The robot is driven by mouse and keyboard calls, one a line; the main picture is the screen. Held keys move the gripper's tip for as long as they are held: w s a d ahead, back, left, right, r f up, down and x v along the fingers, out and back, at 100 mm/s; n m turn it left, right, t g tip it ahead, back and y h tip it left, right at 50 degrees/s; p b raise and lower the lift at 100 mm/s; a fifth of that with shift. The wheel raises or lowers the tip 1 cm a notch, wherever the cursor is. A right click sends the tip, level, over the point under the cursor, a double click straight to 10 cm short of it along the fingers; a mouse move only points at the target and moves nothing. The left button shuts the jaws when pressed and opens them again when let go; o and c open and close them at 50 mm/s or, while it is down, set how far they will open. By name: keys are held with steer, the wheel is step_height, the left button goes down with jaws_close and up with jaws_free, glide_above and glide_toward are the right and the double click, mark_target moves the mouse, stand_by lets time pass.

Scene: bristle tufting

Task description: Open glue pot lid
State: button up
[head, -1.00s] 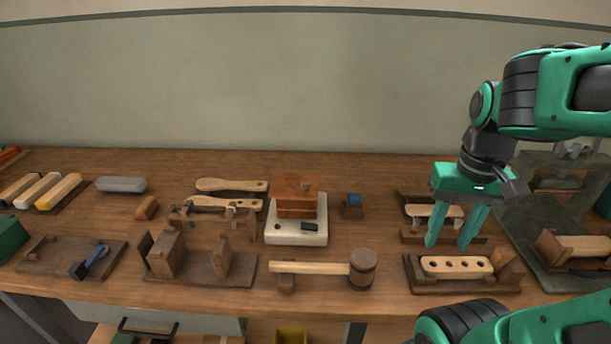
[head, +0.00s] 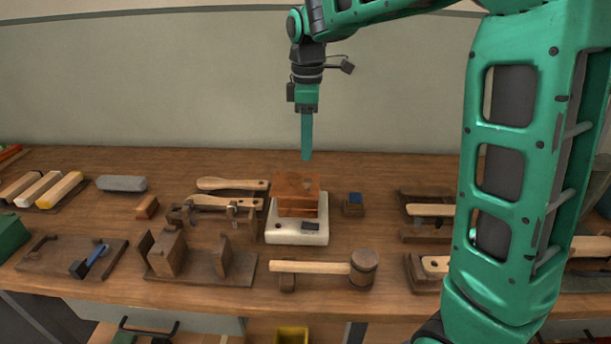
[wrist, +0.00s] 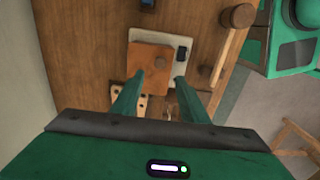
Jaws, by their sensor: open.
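The glue pot (head: 297,210) is a copper-brown square pot with a flat square lid (head: 297,185) on top. It stands on a pale hotplate (head: 297,232) at the middle of the bench. The lid sits on the pot. My gripper (head: 307,157) points down above and slightly behind the pot, with a gap to the lid. In the wrist view its two fingers (wrist: 155,88) are apart with nothing between them. The head view shows the fingers edge-on, overlapping.
A mallet (head: 325,268) lies in front of the hotplate. A small blue-topped block (head: 354,203) stands to its right, and wooden paddle-shaped pieces (head: 225,202) lie to its left. A wooden jig (head: 195,262) is at front left. The wall is behind.

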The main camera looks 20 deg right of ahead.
mark_target(307, 180)
step_height(307, 180, down, 10)
stand_by(0.5)
steer(key=shift+d, duration=0.1)
jaws_close()
